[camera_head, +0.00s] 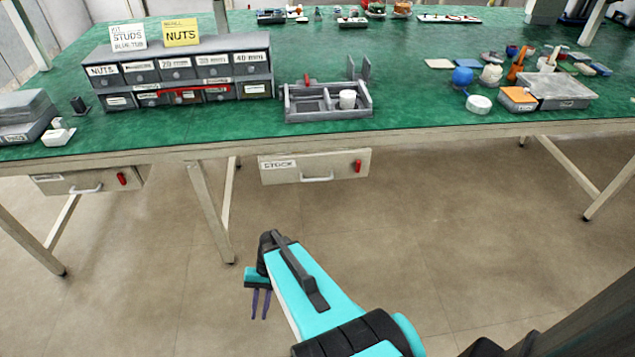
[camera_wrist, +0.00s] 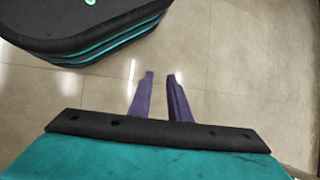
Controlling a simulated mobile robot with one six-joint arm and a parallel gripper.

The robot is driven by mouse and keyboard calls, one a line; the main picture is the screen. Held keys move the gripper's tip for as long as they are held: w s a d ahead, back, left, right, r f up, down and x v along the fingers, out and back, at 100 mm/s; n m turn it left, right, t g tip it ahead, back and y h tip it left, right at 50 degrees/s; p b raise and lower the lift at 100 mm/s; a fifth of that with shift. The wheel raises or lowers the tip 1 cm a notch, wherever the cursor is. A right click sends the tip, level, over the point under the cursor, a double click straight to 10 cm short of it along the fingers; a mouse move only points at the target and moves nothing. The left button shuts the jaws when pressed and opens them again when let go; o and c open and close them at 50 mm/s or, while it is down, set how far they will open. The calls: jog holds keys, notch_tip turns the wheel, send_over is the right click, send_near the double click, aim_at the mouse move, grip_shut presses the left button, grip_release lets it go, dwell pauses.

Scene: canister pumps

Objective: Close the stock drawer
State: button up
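The stock drawer (camera_head: 336,160) hangs under the front edge of the green-topped bench in the head view. Its pale front carries a STOCK label (camera_head: 280,165), a light bar handle (camera_head: 317,179) and a red piece (camera_head: 357,166) at the right. I cannot tell how far it is pulled out; no inside shows. My gripper (camera_head: 261,304) is low in front of the bench, below and left of the drawer, apart from it. In the wrist view my gripper (camera_wrist: 160,76) points over bare floor, its two purple fingers apart with nothing between them.
A second drawer (camera_head: 85,182) with a handle and red piece is under the bench at the left. Bench legs (camera_head: 210,210) stand left of the stock drawer. Bins (camera_head: 180,70) and a grey tray (camera_head: 328,114) are on the bench. Floor (camera_head: 440,220) before it is clear.

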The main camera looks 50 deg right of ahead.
jog(key=w+d+r+m+t+y+b, duration=0.2)
jog(key=w+d+r+m+t, duration=0.2)
jog(key=w+d, duration=0.45)
jog(key=m+t+b, duration=0.4)
jog(key=m+t, duration=0.3)
jog(key=t, duration=0.5)
send_near(318, 179)
jog(key=f+v, duration=0.1)
jog(key=v, duration=0.2)
jog(key=shift+s+d+r, duration=0.1)
jog(key=shift+s+r, duration=0.2)
jog(key=shift+r, duration=0.2)
jog(key=shift+w, duration=0.1)
jog(key=x, duration=1.3)
jog(key=shift+w+f, duration=0.25)
jog(key=shift+w, duration=0.05)
